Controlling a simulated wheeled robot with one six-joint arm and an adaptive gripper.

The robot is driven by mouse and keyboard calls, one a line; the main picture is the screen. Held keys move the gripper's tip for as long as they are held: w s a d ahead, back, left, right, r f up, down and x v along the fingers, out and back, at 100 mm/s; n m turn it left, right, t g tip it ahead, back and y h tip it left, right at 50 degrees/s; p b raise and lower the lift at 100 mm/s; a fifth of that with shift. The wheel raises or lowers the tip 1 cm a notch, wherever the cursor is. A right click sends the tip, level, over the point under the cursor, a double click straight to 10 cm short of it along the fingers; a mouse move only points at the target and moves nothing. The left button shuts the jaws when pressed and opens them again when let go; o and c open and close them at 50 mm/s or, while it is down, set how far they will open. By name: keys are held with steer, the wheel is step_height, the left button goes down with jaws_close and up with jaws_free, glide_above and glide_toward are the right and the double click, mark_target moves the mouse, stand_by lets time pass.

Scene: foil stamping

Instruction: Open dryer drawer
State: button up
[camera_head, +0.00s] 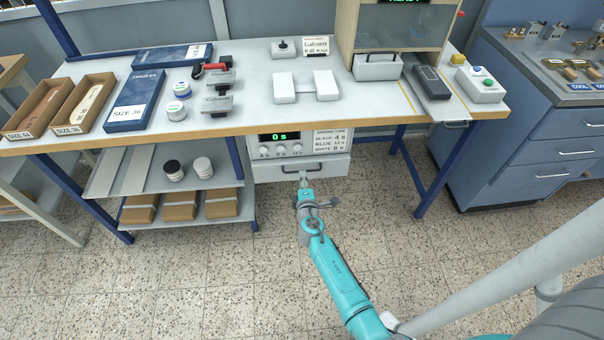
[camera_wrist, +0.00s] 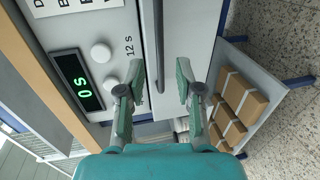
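The dryer (camera_head: 262,150) hangs under the workbench, with a green "0 s" display (camera_head: 279,136) and several white knobs. Its white drawer (camera_head: 268,175) sits below the panel and looks closed. The drawer's dark bar handle (camera_head: 318,168) also shows in the wrist view (camera_wrist: 158,45), running between my fingers. My gripper (camera_head: 304,176) is in front of the drawer at the handle. In the wrist view my gripper (camera_wrist: 160,75) is open, one finger on each side of the handle, with gaps to both. Whether the fingertips reach past the bar's depth is hard to tell.
The workbench (camera_head: 240,108) stands above the dryer with boxes, jars and stamping parts on it. A lower shelf (camera_head: 190,217) with brown packages is at the left, and a blue bench leg (camera_head: 432,185) at the right. The floor (camera_head: 240,280) in front is clear.

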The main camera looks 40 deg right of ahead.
steer(key=shift+x, duration=2.15)
jaws_close()
